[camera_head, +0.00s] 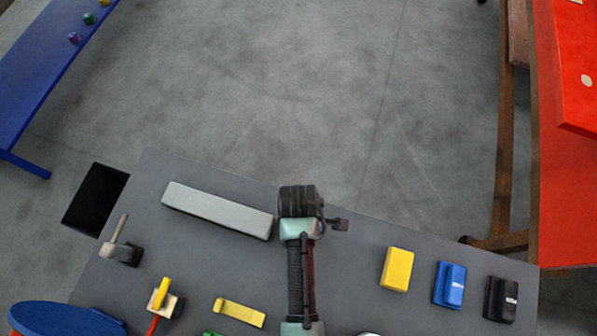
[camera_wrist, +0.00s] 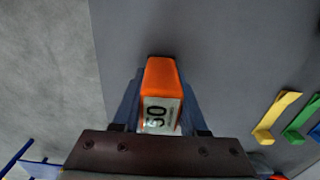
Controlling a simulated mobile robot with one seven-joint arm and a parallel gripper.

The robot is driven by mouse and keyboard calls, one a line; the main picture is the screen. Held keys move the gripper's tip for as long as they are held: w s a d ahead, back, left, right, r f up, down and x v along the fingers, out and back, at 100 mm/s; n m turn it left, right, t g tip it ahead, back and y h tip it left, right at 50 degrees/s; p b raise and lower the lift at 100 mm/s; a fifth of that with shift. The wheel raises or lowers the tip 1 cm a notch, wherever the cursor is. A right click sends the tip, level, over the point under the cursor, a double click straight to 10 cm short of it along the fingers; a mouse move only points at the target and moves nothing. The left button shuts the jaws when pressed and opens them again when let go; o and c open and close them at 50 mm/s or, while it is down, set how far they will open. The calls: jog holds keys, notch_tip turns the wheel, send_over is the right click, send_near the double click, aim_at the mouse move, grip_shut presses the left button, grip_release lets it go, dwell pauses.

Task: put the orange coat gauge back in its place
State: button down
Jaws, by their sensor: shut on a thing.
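The orange coat gauge (camera_wrist: 160,75) is a small orange block with a white label reading "50". In the wrist view it sits between the two blue fingers of my gripper (camera_wrist: 160,90), which is shut on it. The grey table surface shows beyond it; I cannot tell the height of the gauge above the table. In the head view my arm reaches over the grey table and hides the fingers and the gauge. Yellow (camera_head: 397,269), blue (camera_head: 449,285) and black (camera_head: 500,299) blocks stand in a row at the table's right. No marked place for the orange gauge is evident.
A long grey bar (camera_head: 218,210) lies left of my arm. A yellow strip (camera_head: 239,312), a yellow-handled tool (camera_head: 161,294) and a dark-based tool (camera_head: 122,251) are on the left side. A blue table (camera_head: 40,70) and a red table (camera_head: 565,190) stand apart.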

jog(key=shift+f, duration=0.15)
jog(key=shift+c, duration=2.2)
grip_release()
